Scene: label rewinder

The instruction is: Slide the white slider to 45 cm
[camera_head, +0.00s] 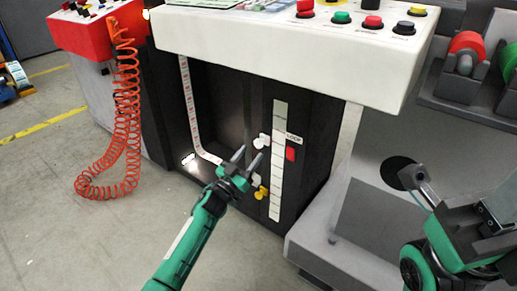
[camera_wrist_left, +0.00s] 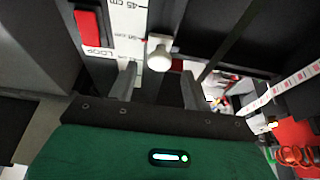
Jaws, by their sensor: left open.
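The white slider (camera_head: 262,141) is a round knob beside the white scale strip (camera_head: 279,160) on the dark front of the machine. In the left wrist view the slider (camera_wrist_left: 159,55) shows close, just beyond my fingers and between them in the picture. The "45 cm" mark on the scale (camera_wrist_left: 126,18) is near that view's top edge, and the slider sits lower in the picture than this mark. My left gripper (camera_head: 247,157) is open, close to the slider, with no clear contact. My right gripper (camera_head: 415,180) is at the right, its jaws unclear.
A yellow slider (camera_head: 262,192) and another white piece (camera_head: 256,180) sit lower on the front. A red LOOP piece (camera_head: 290,154) is right of the scale. A white button panel (camera_head: 260,35) overhangs above. An orange coiled hose (camera_head: 125,110) hangs at left.

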